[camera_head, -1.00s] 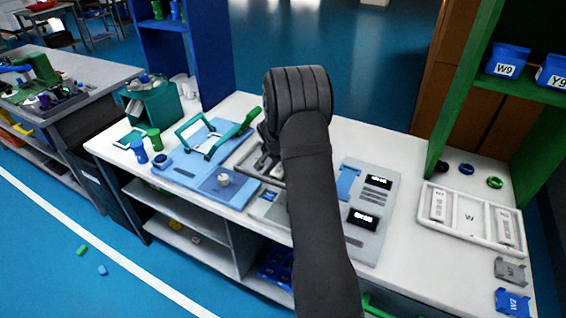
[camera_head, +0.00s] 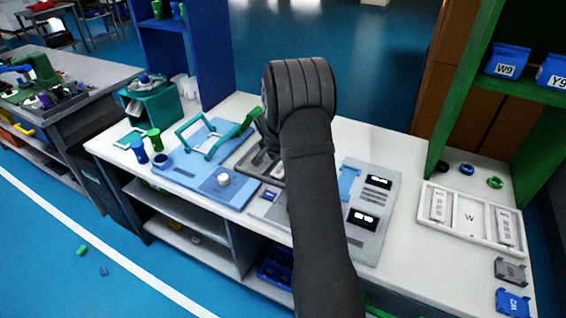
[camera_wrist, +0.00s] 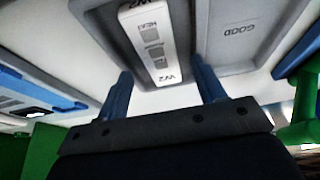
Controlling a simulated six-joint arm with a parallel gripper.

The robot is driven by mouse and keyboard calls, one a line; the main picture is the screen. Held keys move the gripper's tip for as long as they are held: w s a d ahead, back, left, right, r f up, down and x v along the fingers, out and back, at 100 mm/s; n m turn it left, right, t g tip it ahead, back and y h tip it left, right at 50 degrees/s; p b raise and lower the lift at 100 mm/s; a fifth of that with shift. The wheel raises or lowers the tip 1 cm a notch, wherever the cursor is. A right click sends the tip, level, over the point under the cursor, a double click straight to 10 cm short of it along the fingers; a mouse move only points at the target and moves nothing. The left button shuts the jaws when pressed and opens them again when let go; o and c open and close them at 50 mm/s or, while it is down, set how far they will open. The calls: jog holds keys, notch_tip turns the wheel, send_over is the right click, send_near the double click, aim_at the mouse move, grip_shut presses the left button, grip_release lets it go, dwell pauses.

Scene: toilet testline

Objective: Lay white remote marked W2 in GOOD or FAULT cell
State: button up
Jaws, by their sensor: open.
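The white remote marked W2 (camera_wrist: 152,42) lies in a grey tray cell in the wrist view, with its label and grey buttons facing up. The cell beside it on the right is marked GOOD (camera_wrist: 238,32) and looks empty. No word shows on the remote's own cell. My gripper (camera_wrist: 162,80) is open, its two blue fingers apart near the remote's lower end, one towards each side. Whether they touch it I cannot tell. In the head view the grey tray (camera_head: 243,160) is partly covered by my arm, which hides the remote.
A blue board with a teal-handled frame (camera_head: 190,178) lies left of the tray. A grey tester with dark displays (camera_head: 385,205) lies right of my arm. A white tray (camera_head: 470,248) holding two white remotes is further right. Green and blue cylinders (camera_head: 154,141) stand at left.

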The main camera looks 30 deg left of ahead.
jog(key=v, duration=0.9)
jog(key=x, duration=1.2)
jog(key=shift+r, duration=1.75)
